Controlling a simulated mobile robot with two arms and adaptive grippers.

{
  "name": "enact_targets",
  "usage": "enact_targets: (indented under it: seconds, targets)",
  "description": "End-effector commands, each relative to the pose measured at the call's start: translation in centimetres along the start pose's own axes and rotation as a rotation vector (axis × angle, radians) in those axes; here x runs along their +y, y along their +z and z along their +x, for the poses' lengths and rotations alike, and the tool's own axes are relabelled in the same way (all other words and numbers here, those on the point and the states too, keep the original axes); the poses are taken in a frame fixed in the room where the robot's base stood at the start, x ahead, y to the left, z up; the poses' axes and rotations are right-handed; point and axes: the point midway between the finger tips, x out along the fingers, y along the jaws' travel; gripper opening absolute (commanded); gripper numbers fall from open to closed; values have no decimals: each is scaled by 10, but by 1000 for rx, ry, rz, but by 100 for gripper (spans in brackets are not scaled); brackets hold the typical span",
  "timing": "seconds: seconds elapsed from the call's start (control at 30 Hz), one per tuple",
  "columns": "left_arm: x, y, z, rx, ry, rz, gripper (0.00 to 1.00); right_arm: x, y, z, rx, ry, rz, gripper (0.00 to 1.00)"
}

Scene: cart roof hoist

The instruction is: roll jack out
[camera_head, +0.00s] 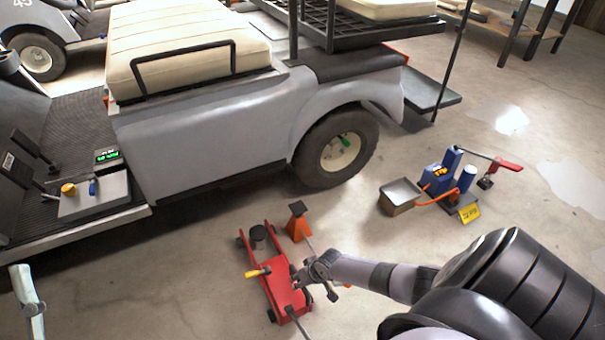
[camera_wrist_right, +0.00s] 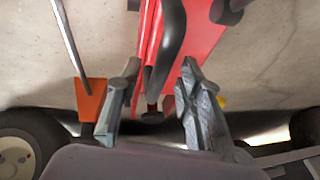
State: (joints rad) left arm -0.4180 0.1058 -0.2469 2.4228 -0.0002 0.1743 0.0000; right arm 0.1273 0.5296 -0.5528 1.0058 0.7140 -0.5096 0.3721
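The red floor jack (camera_head: 275,282) lies on the floor beside the grey cart (camera_head: 210,130), with its round dark saddle (camera_head: 258,236) toward the cart. It has a yellow-tipped lever and a dark rod at its near end. My right gripper (camera_head: 318,275) is over the jack's right side. In the right wrist view its fingers (camera_wrist_right: 158,105) are apart, with the red jack (camera_wrist_right: 200,45) and a dark bar ahead between them. Contact is not clear. Part of what looks like my left gripper (camera_head: 28,292) shows at the lower left edge; its opening cannot be told.
An orange jack stand (camera_head: 298,222) stands close to the jack's right and also shows in the wrist view (camera_wrist_right: 91,98). The cart's rear wheel (camera_head: 337,147) is behind. Floor left of the jack is clear.

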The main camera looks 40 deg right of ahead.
Motion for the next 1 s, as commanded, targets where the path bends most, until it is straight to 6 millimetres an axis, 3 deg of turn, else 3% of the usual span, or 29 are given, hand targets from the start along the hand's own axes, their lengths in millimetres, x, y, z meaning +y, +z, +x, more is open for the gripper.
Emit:
enact_targets:
  seconds: [0.27,0.47,1.0]
  targets:
    - [0,-1,0,2,1,-1,40,0,-2,-1,3,0,0,35]
    - [0,0,0,1,1,-1,40,0,-1,-12,3,-1,-1,35]
    - [0,0,0,1,0,0,40,1,0,-89,3,1,-2,35]
